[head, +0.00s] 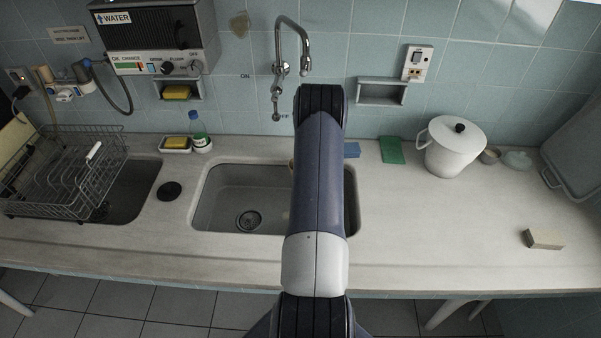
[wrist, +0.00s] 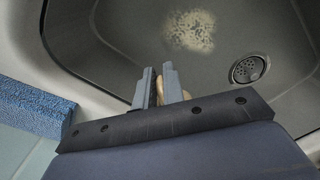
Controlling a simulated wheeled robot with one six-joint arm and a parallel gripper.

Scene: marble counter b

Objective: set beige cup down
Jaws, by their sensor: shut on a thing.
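My gripper (wrist: 158,72) is over the sink basin in the wrist view, its two grey fingers close together. It is shut on the beige cup (wrist: 160,92), of which only small beige slivers show between and beside the fingers. In the head view my arm hides the gripper and most of the cup; a small tan bit at the arm's left edge may be part of it. The cup's tilt and its height above the basin cannot be told.
The grey sink (head: 222,205) has a drain (wrist: 248,70) and a pale speckled patch (wrist: 190,31). A blue sponge (wrist: 34,108) lies by its rim. A green sponge (head: 391,150) and white lidded pot (head: 452,150) stand right. The right front counter is mostly clear.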

